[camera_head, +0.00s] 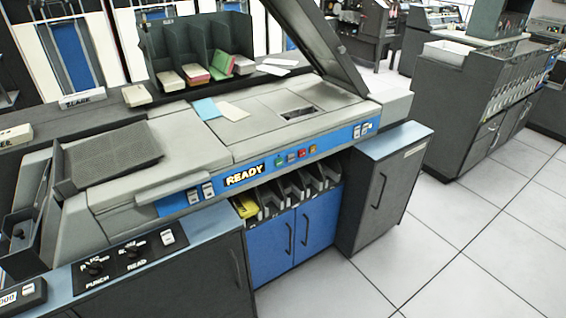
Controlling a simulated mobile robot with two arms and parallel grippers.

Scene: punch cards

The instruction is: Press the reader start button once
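A grey card machine (175,140) with a blue front strip fills the middle of the head view. Right of the sign sits a row of small square buttons, including a green button (279,161) and a red button (302,154). White switches (201,192) are left of the sign, and more white switches (362,130) are near the strip's right end. Their small labels are unreadable, so I cannot tell which one is the reader start button. Neither of my grippers is in view.
A lower-left panel (112,275) has knobs labelled PUNCH and READ. Blue cards (206,108) and cream cards (233,111) lie on top. A raised dark lid (320,45) stands behind. Blue cabinet doors (272,246) are below. Tiled floor (470,240) at right is clear.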

